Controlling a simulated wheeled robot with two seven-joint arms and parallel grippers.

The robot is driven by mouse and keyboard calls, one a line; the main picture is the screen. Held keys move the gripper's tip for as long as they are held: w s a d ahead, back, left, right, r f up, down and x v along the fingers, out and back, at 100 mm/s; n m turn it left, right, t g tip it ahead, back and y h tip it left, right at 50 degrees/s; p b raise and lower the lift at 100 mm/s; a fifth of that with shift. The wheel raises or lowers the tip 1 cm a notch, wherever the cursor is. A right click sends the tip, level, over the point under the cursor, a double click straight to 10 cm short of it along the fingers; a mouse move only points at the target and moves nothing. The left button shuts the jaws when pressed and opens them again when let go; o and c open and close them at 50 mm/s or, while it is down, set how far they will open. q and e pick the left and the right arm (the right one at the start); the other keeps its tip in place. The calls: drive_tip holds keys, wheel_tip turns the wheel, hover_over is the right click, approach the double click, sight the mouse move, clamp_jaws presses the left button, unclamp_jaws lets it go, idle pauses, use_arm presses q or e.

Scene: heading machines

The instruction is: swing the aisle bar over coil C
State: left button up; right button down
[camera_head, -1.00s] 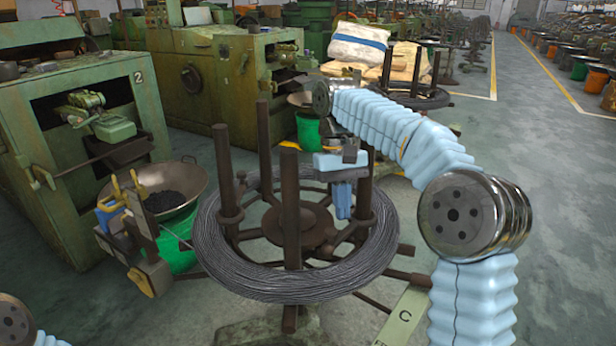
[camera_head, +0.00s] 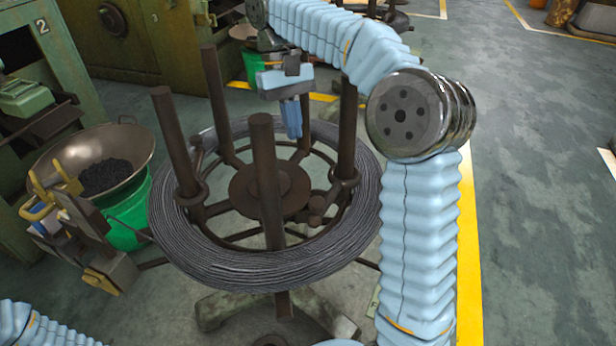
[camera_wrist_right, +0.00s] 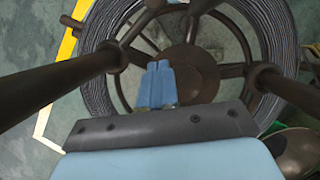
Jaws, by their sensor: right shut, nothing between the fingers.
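Coil C, a ring of dark grey wire (camera_head: 215,268), lies around a brown reel with upright posts; it also shows in the right wrist view (camera_wrist_right: 96,60). The post on the aisle side (camera_head: 347,125) stands upright at the coil's right; I cannot tell whether it is the aisle bar. My left gripper is not distinguishable.
A metal bowl of dark pieces (camera_head: 130,148) sits on a green bucket (camera_head: 128,210) at left, with a yellow-handled fixture (camera_head: 75,215) before it. Green machines (camera_head: 140,40) stand behind. The aisle floor (camera_head: 540,180) at right is clear.

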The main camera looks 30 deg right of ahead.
drive_tip(key=b, duration=0.2)
approach(327, 196)
drive_tip(key=w+a+f, duration=0.1)
drive_tip(key=a+f, duration=0.2)
drive_tip(key=a, duration=0.1)
drive_tip(key=shift+s+a, duration=0.2)
drive_tip(key=shift+s, duration=1.7)
drive_tip(key=shift+d, duration=0.1)
